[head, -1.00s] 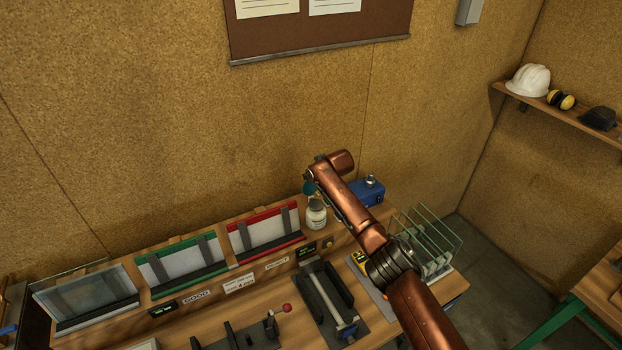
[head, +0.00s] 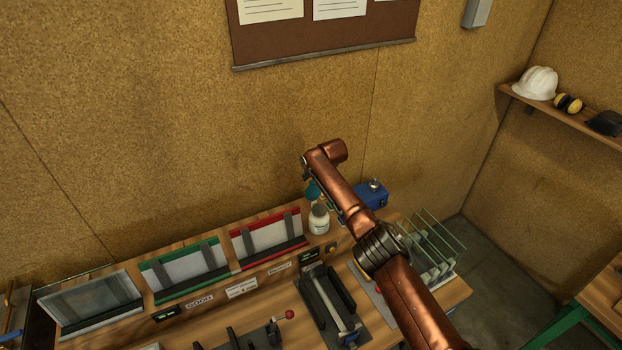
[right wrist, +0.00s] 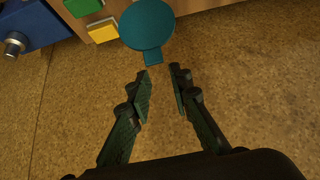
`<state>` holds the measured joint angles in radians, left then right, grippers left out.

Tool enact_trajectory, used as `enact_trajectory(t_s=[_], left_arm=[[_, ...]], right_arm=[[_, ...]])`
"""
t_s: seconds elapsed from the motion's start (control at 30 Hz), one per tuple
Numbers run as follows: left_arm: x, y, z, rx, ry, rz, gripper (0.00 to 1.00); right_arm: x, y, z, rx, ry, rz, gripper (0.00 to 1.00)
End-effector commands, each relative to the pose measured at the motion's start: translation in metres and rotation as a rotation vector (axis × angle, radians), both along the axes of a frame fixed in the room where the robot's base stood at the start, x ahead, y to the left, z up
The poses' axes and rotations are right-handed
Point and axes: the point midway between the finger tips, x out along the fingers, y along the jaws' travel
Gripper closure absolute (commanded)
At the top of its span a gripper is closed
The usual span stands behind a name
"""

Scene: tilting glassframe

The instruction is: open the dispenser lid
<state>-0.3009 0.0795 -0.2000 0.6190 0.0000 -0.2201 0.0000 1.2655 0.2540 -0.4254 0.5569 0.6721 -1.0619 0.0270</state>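A teal round disc with a small tab (right wrist: 147,26) shows at the top of the right wrist view; it looks like the dispenser lid. In the head view a teal part (head: 313,189) shows just above a white labelled bottle (head: 319,222) on the bench's back ledge. My right gripper (right wrist: 161,72) is open and empty. Its fingertips are just short of the disc's tab, roughly in line with it and apart from it in the picture. In the head view my right arm hides most of that gripper. My left gripper is out of view.
A blue box with a knob (head: 372,194) stands right of the bottle, beside my arm; it also shows in the right wrist view (right wrist: 30,28). Red and green framed panels (head: 265,237) stand to the left. A glass-pane rack (head: 437,245) stands at right. The wall is close behind.

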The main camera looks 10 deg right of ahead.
Motion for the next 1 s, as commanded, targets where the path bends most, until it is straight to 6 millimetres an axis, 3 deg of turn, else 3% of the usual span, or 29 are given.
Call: enact_trajectory(t_s=[0.2, 0.57, 0.77, 1.0], left_arm=[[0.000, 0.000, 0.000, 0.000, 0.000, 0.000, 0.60], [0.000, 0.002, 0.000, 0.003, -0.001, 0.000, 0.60], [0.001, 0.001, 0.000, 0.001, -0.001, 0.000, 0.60], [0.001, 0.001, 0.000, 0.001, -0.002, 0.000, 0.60]], right_arm=[[-0.003, -0.002, -0.005, -0.001, 0.011, -0.003, 0.67], [-0.005, -0.001, -0.006, -0.001, 0.017, -0.001, 0.67], [-0.012, -0.002, 0.005, 0.000, 0.016, 0.003, 0.67], [-0.029, -0.009, 0.031, -0.001, 0.013, 0.000, 0.67]])
